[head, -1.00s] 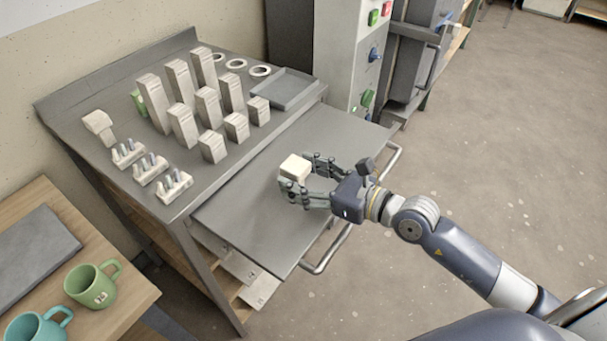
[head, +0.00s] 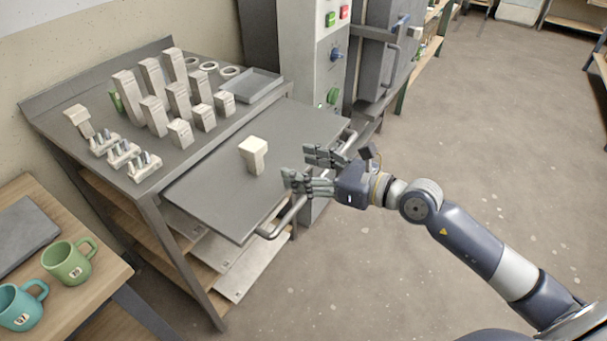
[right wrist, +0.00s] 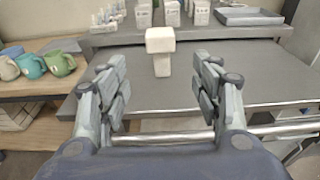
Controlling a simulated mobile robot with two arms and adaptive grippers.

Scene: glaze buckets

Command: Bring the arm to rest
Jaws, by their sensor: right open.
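My right gripper (head: 310,172) is open and empty. It is at the front edge of the pulled-out grey shelf (head: 215,200), to the right of a cream block-shaped piece (head: 253,154) and apart from it. In the right wrist view the spread fingers of the right gripper (right wrist: 163,95) frame the shelf, and the cream piece (right wrist: 160,52) stands upright beyond them. Its top is wider than its stem. My left gripper is not in view.
A metal handle bar (head: 290,215) runs along the shelf's front. Behind are several pale upright blocks (head: 180,102), rings and a grey tray (head: 250,85). A wooden table (head: 100,265) with green (head: 68,263) and teal (head: 20,305) mugs is at left. Floor at right is free.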

